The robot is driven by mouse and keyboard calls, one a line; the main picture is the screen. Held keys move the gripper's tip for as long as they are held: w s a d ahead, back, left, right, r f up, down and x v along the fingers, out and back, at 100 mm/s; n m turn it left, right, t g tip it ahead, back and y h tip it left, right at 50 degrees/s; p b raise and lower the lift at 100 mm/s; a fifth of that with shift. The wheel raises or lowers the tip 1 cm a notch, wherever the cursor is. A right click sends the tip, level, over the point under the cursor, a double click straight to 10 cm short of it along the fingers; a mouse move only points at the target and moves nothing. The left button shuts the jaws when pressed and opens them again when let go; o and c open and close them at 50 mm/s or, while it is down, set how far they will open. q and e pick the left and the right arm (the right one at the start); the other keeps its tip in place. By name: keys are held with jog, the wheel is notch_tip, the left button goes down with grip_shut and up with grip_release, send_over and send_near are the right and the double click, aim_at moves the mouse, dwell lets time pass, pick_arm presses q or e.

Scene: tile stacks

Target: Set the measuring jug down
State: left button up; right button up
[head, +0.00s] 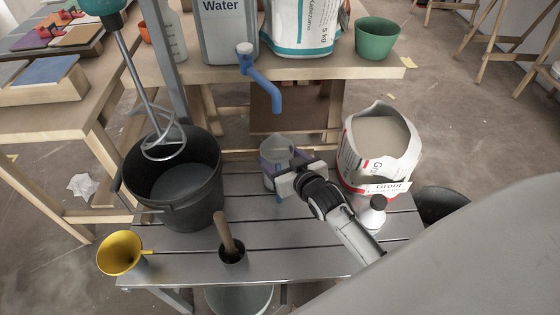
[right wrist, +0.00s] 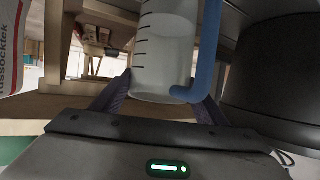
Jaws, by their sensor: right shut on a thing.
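The measuring jug (head: 277,148) is clear, with dark graduation marks and a blue handle. In the right wrist view the jug (right wrist: 163,60) stands upright between my fingers and seems to hold clear liquid. My right gripper (head: 279,166) is shut on it. The blue handle (right wrist: 207,50) shows beside the right-hand finger. The jug is at the back of the grey slatted bench (head: 300,262), between the black bucket and the grout bag. I cannot tell whether its base touches the slats. My left gripper is not in view.
A black bucket (head: 205,205) with a mixing whisk (head: 163,143) above it stands left. An open grout bag (head: 352,160) and a white bottle (head: 373,214) stand right. A blue tap (head: 268,88) hangs behind.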

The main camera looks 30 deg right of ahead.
jog(key=shift+w+f, duration=0.1)
jog(key=shift+f, duration=0.25)
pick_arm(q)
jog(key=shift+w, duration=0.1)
pick_arm(e)
jog(key=shift+f, duration=0.15)
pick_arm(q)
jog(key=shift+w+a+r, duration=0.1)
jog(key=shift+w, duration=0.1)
pick_arm(e)
jog(key=o, duration=1.7)
jog(key=shift+o, duration=0.2)
jog(key=shift+r, duration=0.2)
jog(key=d+p+v, duration=0.1)
jog(key=p+v, duration=0.2)
jog(key=v, duration=0.9)
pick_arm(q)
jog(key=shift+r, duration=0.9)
pick_arm(e)
jog(key=s+a+f+n+g+y, duration=0.3)
jog(key=s+a+f, duration=0.6)
jog(key=s+a, duration=0.4)
jog(key=shift+s+f+g+y, duration=0.3)
jog(key=shift+s+g, duration=0.5)
jog(key=shift+s, duration=0.35)
